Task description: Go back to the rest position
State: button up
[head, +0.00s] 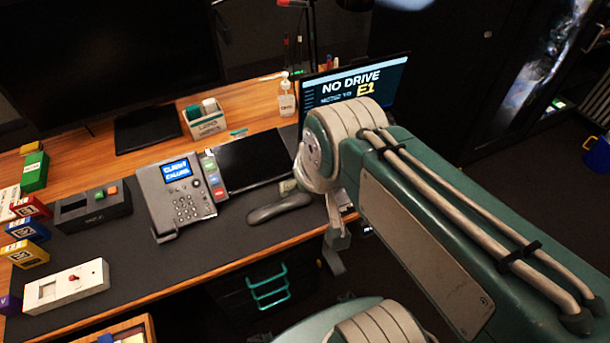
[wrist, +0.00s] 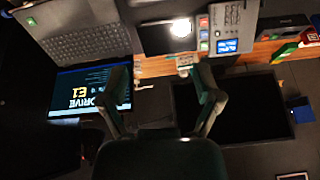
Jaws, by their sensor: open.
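My gripper (wrist: 162,78) shows in the wrist view with its two fingers spread and nothing between them. In the head view my green and beige arm crosses the right half, and part of my gripper hangs past the desk's front right edge. Most of the gripper is hidden behind the arm there. The desk (head: 110,238) has a dark mat on it. A grey desk phone (head: 176,197) with a lit blue screen stands on the mat. A grey curved handset-like piece (head: 280,207) lies to its right, close to my arm.
A laptop screen (head: 325,88) reading "NO DRIVE E1" stands behind my arm. A white box with a red knob (head: 66,286), coloured blocks (head: 27,230) and a dark box (head: 93,208) occupy the desk's left. A blue bin (head: 597,155) stands far right; floor between is clear.

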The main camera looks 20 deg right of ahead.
jog(key=shift+s+r+n, duration=0.2)
jog(key=shift+s+n, duration=0.4)
jog(key=shift+s, duration=0.25)
